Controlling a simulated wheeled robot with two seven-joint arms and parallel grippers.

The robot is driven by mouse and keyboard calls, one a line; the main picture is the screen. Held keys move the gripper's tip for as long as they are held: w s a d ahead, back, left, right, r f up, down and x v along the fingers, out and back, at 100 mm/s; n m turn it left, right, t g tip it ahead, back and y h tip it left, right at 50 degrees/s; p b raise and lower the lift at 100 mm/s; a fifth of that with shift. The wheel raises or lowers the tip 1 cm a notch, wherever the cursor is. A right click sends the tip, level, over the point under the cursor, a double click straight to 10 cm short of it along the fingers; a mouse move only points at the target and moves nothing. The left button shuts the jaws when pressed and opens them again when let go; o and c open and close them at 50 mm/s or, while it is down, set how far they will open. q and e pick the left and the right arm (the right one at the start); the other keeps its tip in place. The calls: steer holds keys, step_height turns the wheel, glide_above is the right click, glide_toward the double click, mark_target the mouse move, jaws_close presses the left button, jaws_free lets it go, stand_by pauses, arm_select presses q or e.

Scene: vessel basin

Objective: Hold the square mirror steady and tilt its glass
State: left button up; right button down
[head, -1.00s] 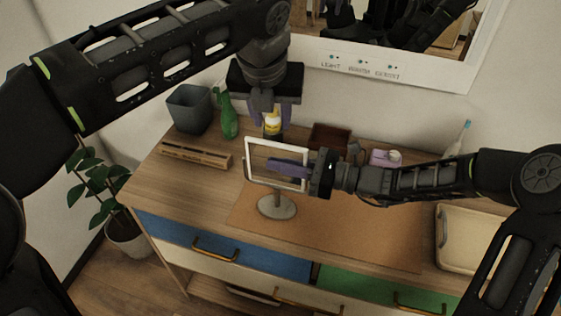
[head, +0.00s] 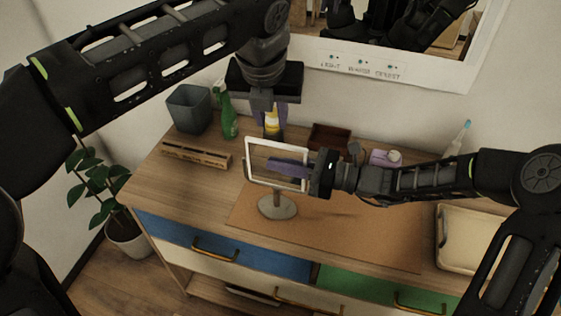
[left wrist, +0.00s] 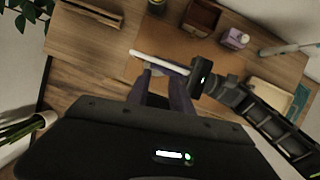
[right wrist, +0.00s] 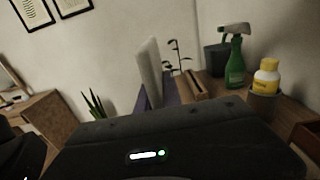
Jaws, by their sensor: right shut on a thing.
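The square mirror (head: 276,142) has a white frame and stands upright on a stem with a round grey base (head: 277,207) on the brown mat. My right gripper (head: 290,168) comes from the right and is shut on the frame's right side, with one finger across the front of the glass. The right wrist view shows the mirror (right wrist: 149,62) edge-on between the fingers. My left gripper (head: 270,112) is open and empty above the mirror, pointing down. In the left wrist view, the mirror's top edge (left wrist: 158,61) lies just beyond the left fingertips (left wrist: 164,80).
Behind stand a grey bin (head: 188,108), a green spray bottle (head: 228,115), a yellow bottle (head: 272,122), a brown box (head: 329,137) and a purple bottle (head: 385,158). A wooden rack (head: 195,155) lies left, a beige tray (head: 465,238) right. The mat (head: 350,235) front is clear.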

arm_select(q)
steer(key=shift+s+a+r+t, duration=0.15)
steer(key=shift+s+a+r, duration=0.1)
steer(key=shift+a+r, duration=0.2)
steer(key=shift+s+a+r+t, duration=0.15)
steer(key=shift+s+a+r, duration=0.15)
steer(key=shift+r, duration=0.2)
steer(key=shift+c, duration=1.4)
steer(key=s+a+t, duration=0.1)
steer(key=a, duration=0.1)
steer(key=s+a+f+t, duration=0.1)
steer(key=a, duration=0.1)
steer(key=shift+s+f, duration=0.1)
steer(key=shift+s, duration=0.05)
jaws_close()
steer(key=m+t+h, duration=0.2)
steer(key=t, duration=0.1)
glide_toward(275, 152)
steer(key=v, duration=0.2)
steer(key=shift+a, duration=0.15)
steer(key=shift+x, duration=4.2)
